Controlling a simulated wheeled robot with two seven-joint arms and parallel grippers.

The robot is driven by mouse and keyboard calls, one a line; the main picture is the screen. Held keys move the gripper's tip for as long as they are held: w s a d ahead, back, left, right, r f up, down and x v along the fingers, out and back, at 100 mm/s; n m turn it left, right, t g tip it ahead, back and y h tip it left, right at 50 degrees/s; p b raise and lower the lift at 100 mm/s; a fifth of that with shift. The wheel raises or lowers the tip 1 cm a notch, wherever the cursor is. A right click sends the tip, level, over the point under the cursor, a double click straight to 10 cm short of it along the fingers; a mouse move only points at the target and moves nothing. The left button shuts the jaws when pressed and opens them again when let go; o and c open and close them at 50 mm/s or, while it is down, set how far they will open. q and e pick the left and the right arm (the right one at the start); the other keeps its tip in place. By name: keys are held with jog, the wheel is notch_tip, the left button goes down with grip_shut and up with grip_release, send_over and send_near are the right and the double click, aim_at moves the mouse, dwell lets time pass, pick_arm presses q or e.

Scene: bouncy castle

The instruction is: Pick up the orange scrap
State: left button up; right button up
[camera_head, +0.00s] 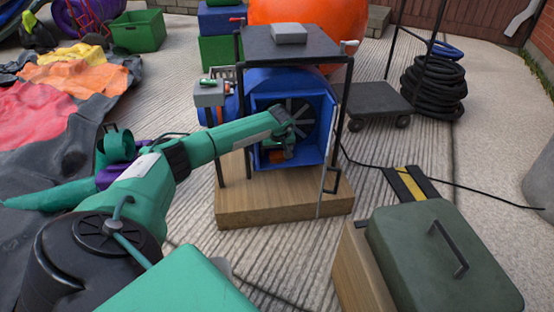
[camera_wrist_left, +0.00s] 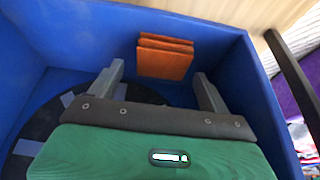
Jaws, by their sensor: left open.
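The orange scrap (camera_wrist_left: 164,58) is a small folded piece with stacked layers. It lies inside the blue blower housing (camera_head: 327,120), against a blue wall in the left wrist view. In the head view a bit of the orange scrap (camera_head: 277,156) shows low in the housing, partly hidden by my gripper. My left gripper (camera_wrist_left: 159,76) is open, its two fingers apart, with the scrap just beyond and between the fingertips. No contact between fingers and scrap is visible. In the head view my left gripper (camera_head: 280,148) reaches into the housing's open front. My right gripper is not in view.
A dark fan (camera_head: 299,117) sits deep in the housing. The black frame (camera_head: 337,150) stands around the blower on a wooden base (camera_head: 285,207). A green lidded case (camera_head: 440,265) is at the front right. A black cable (camera_head: 440,180) crosses the floor.

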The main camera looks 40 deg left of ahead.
pick_arm(q)
jog(key=shift+f, duration=0.15)
jog(key=c, duration=1.1)
jog(key=shift+o, duration=0.2)
